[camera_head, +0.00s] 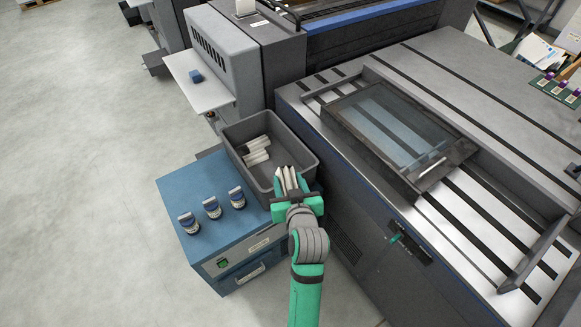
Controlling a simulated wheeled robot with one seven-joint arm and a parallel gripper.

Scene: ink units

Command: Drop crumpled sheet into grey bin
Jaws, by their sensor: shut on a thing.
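The grey bin (289,138) is an open box on the left of the large machine, at the back of a blue cabinet. Several pale crumpled pieces lie inside it at the left. My green gripper (288,188) is over the bin's near right corner. It is shut on a whitish crumpled sheet (285,179), which sticks up and forward from the jaws over the bin's near end. My gripper and arm hide part of the bin's near wall. The exact height of the sheet above the rim cannot be told.
Three small jars (212,208) stand on the blue cabinet (193,181) left of the bin. The large machine (349,188) with a framed glass panel (395,130) rises close on the right. A grey unit with a pale shelf (200,87) stands behind. The floor at left is clear.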

